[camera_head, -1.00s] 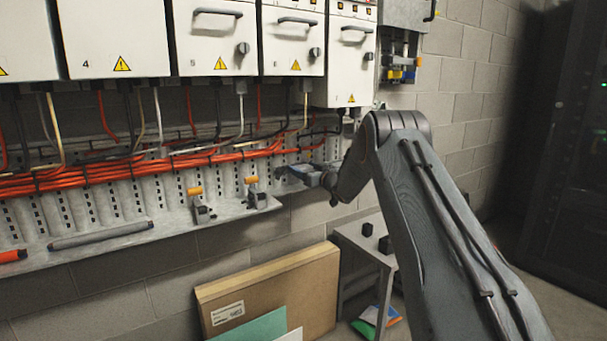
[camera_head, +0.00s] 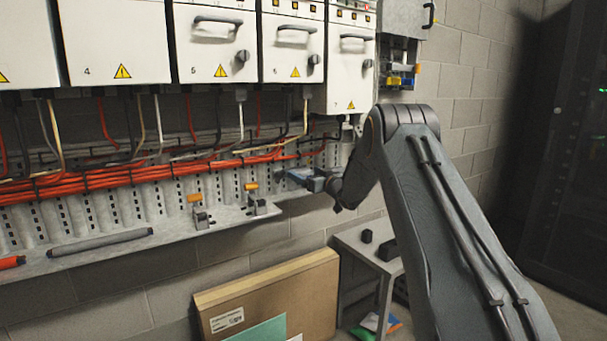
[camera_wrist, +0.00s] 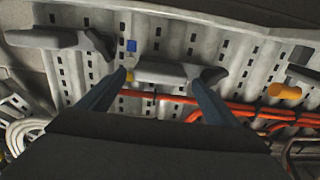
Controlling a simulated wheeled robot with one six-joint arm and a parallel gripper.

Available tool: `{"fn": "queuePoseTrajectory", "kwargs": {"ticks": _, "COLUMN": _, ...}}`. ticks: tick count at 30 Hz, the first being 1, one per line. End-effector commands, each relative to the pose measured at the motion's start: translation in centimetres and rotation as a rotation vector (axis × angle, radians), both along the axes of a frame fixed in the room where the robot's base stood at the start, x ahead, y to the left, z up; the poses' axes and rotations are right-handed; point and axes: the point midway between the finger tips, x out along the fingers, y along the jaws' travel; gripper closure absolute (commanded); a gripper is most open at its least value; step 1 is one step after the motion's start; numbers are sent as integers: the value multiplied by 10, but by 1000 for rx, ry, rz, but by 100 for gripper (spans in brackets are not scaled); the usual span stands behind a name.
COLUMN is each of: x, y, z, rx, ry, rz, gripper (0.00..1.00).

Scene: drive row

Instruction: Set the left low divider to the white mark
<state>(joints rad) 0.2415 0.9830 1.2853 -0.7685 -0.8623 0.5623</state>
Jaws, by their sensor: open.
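My gripper (camera_head: 296,178) is near the slotted wall rail (camera_head: 60,212), at the right end of its ledge. In the wrist view its fingers (camera_wrist: 160,82) are apart. A grey divider-like piece with a dark end (camera_wrist: 165,73) shows between and beyond the fingertips; I cannot tell whether they touch it. A similar grey piece (camera_wrist: 48,39) lies to its left. Two small grey clamp-like pieces with orange tops, a left one (camera_head: 201,216) and a right one (camera_head: 257,206), stand on the ledge. I cannot tell which piece is the left low divider. A blue mark (camera_wrist: 131,45) shows; I cannot make out the white mark.
Orange cables (camera_head: 110,178) run along the rail below the numbered white cabinets (camera_head: 115,35). A grey bar (camera_head: 100,242) lies on the ledge. A cardboard box (camera_head: 285,295) and a small grey table (camera_head: 360,245) stand below. An orange knob (camera_wrist: 284,91) shows right of my fingers.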

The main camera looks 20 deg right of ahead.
Motion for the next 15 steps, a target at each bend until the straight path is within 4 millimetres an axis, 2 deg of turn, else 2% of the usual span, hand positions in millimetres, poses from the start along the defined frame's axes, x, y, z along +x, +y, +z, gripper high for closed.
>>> {"fn": "queuePoseTrajectory", "kwargs": {"ticks": 3, "x": -19, "y": -8, "z": 1, "rx": 1, "ry": 1, "rz": -2, "gripper": 15}}
{"fn": "queuePoseTrajectory", "kwargs": {"ticks": 9, "x": -43, "y": -15, "z": 0, "rx": 0, "ry": 1, "rz": -1, "gripper": 15}}
{"fn": "queuePoseTrajectory", "kwargs": {"ticks": 15, "x": -52, "y": -17, "z": 0, "rx": -1, "ry": 0, "rz": 0, "gripper": 15}}
